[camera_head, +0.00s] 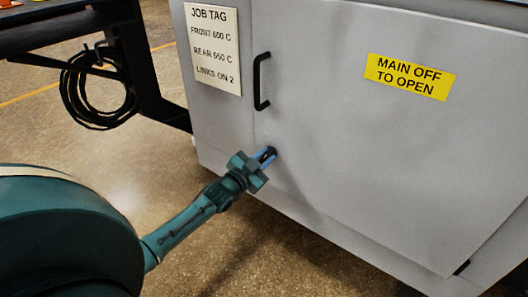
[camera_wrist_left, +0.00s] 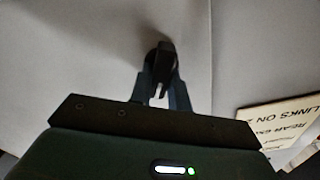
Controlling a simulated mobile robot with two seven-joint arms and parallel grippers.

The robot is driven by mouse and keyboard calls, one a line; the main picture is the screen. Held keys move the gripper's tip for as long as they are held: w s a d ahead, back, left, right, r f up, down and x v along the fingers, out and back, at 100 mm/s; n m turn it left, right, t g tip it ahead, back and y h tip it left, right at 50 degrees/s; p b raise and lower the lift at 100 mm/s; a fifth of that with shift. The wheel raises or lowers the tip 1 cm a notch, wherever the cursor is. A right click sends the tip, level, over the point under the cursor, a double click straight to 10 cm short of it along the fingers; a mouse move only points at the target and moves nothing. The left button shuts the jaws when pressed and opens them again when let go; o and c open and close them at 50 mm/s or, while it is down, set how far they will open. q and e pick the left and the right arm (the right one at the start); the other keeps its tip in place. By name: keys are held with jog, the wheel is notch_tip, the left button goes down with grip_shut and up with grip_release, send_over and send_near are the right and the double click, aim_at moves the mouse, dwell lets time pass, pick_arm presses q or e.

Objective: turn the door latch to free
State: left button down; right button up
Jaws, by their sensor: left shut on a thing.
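The door latch (camera_wrist_left: 163,58) is a small dark knob on the grey cabinet door (camera_head: 350,130), low near the door's left edge and below the black handle. In the head view it is mostly covered by my gripper. My left gripper (camera_head: 267,155) reaches it from the lower left and is shut on the latch. In the left wrist view the two fingers (camera_wrist_left: 160,92) stand on either side of the latch's dark tab. My right gripper is not in view.
A black pull handle (camera_head: 262,81) stands out from the door above the latch. A job tag (camera_head: 213,48) and a yellow "MAIN OFF TO OPEN" label (camera_head: 411,76) are on the cabinet. A coiled black cable (camera_head: 98,95) hangs from a dark frame at the left.

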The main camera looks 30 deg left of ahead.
pick_arm(q)
jog(key=m+p, duration=0.1)
jog(key=m, duration=0.1)
jog(key=shift+m, duration=0.4)
jog(key=m, duration=0.2)
jog(key=shift+d+f+m, duration=0.1)
jog(key=shift+m, duration=0.3)
jog(key=m, duration=0.3)
jog(key=shift+f, duration=0.1)
jog(key=shift+d+m, duration=0.1)
jog(key=shift+m, duration=0.7)
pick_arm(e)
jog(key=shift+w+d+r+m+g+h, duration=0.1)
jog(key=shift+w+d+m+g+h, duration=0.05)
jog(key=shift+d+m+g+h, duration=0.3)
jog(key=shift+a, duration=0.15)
pick_arm(q)
jog(key=c, duration=1.3)
grip_release()
